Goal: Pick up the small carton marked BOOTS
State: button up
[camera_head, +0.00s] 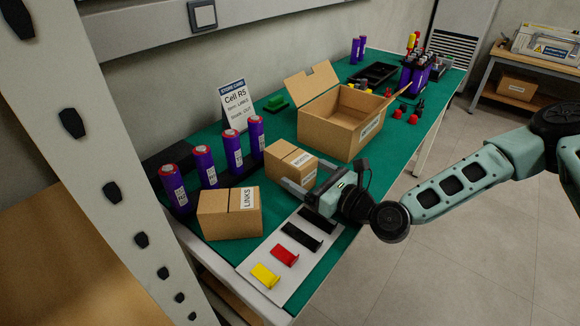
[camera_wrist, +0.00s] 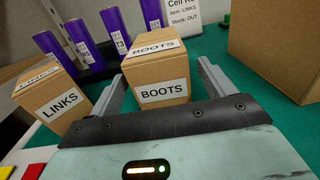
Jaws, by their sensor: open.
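The small carton marked BOOTS (camera_head: 288,160) stands upright on the green-topped table in the head view, partly behind my gripper. In the wrist view the BOOTS carton (camera_wrist: 155,72) faces me, with its label on the front and on the top. My gripper (camera_head: 295,184) is open at the near side of the carton. In the wrist view my gripper's fingers (camera_wrist: 160,82) stand apart, one to the left and one to the right of the carton. I cannot tell whether either finger touches it.
A carton marked LINKS (camera_head: 228,212) stands close on the left. Several purple cells (camera_head: 234,152) stand behind. A large open box (camera_head: 345,118) is to the right. A white mat (camera_head: 262,252) with coloured parts lies in front. A sign card (camera_head: 233,108) stands at the back.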

jog(key=shift+x, duration=1.4)
jog(key=c, duration=1.2)
